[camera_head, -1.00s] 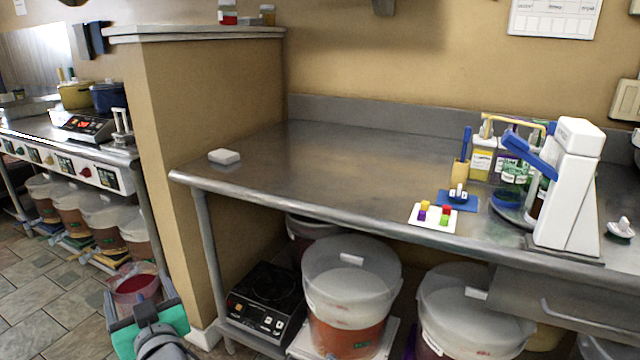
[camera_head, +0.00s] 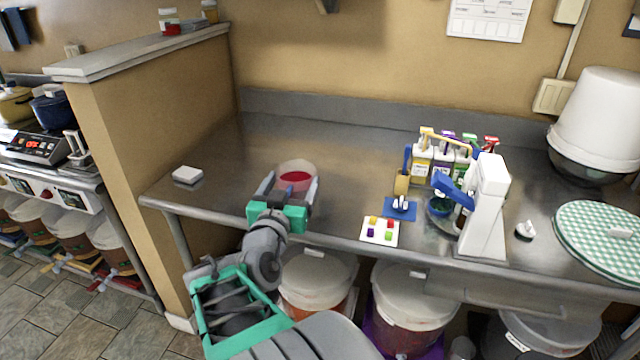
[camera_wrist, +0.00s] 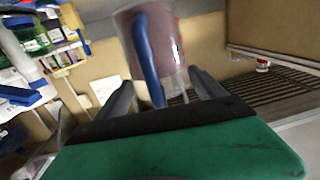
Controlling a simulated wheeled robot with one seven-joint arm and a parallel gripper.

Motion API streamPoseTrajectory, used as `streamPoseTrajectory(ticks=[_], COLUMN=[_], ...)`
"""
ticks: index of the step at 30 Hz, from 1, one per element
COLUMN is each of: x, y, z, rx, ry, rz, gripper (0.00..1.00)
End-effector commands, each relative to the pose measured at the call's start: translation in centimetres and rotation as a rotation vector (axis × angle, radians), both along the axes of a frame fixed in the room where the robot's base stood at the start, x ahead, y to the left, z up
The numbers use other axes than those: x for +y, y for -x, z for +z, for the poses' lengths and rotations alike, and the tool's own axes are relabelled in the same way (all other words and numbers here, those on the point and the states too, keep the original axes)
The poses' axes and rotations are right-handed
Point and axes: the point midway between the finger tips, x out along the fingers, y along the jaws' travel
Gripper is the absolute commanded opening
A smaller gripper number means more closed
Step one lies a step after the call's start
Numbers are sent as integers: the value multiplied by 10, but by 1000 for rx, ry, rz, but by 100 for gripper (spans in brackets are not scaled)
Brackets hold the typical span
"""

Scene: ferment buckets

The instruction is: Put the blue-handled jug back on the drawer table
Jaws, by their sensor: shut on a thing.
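My gripper (camera_head: 289,187) is shut on the blue-handled jug (camera_head: 297,170), a clear jug with red contents. In the head view the jug is over the front left part of the steel drawer table (camera_head: 335,130); I cannot tell whether it touches the top. In the wrist view the jug (camera_wrist: 182,45) stands beyond the fingers, with its blue handle (camera_wrist: 146,58) between them. The handle is mostly hidden in the head view.
A white block (camera_head: 187,175) lies left of the jug. To the right are a white tile with coloured cubes (camera_head: 380,230), a blue mat (camera_head: 400,209), spray bottles (camera_head: 443,165) and a white stand machine (camera_head: 487,205). The tabletop behind the jug is clear.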

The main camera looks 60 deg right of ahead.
Motion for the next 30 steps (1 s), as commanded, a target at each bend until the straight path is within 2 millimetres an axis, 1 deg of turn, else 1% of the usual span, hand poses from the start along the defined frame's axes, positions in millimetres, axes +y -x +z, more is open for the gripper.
streamPoseTrajectory(ticks=[1,4,7,11,18,21,24,28,30], x=[-7,-15,-25,-51,-108,-125,-138,-147,-152], y=[14,30,33,26,8,2,-2,-6,-7], z=[19,25,21,7,-20,-46,-62,-73,-82], rx=[-1,-1,1,5,2,3,1,0,2], ry=[3,3,3,0,1,0,2,4,2], rz=[-38,-81,-97,-98,-95,-93,-93,-92,-91], gripper=[9,9,9,9,9,9,9,9,9])
